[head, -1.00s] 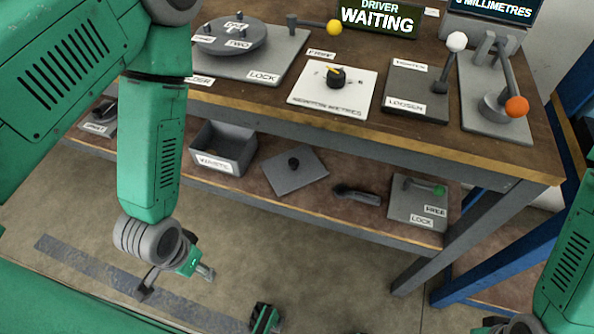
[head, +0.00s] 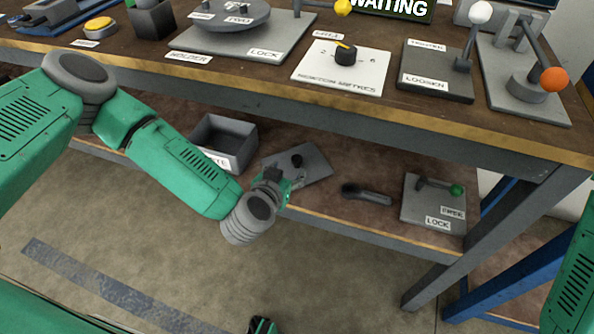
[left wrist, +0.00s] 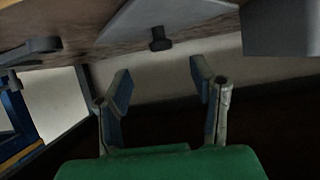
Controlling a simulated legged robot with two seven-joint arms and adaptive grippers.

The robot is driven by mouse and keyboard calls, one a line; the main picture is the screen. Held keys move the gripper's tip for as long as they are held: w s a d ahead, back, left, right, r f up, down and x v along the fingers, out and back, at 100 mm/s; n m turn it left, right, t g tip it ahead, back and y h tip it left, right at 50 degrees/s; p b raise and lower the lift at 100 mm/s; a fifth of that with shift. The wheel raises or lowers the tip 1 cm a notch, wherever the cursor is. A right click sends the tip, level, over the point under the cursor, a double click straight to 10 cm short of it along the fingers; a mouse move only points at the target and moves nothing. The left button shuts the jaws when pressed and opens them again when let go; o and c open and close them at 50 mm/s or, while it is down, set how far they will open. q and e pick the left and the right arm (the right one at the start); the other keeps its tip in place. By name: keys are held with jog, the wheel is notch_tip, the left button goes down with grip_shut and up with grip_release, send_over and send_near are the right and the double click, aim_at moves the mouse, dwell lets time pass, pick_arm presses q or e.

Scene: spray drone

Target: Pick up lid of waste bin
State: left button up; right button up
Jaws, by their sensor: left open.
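The waste bin's lid (head: 313,163) is a grey square plate with a black knob (head: 297,160). It lies on the lower shelf, right of the grey open waste bin (head: 232,157). My left gripper (head: 298,184) is open and empty, at the shelf's front edge just before the lid, and hides part of it. In the left wrist view, the lid (left wrist: 180,12) and its knob (left wrist: 160,40) show beyond and between the open fingers (left wrist: 161,82), not touching them. The bin (left wrist: 280,27) shows at the upper right there.
On the lower shelf (head: 330,220), a dark handled tool (head: 366,193) and a lock plate with a green-knobbed lever (head: 433,203) lie right of the lid. The workbench top (head: 280,85) overhangs the shelf. A table leg (head: 490,230) stands at the right.

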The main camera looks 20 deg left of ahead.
aim_at(296, 159)
pick_arm(q)
jog(key=x, duration=0.3)
jog(key=shift+w+f+b, duration=0.1)
jog(key=shift+b, duration=0.3)
jog(key=b+x, duration=0.2)
jog(key=x, duration=0.2)
jog(key=shift+w+a+b, duration=0.1)
jog(key=shift+a+b, duration=0.05)
jog(key=shift+b, duration=0.15)
jog(key=shift+w+f, duration=0.15)
jog(key=shift+w, duration=0.4)
grip_shut()
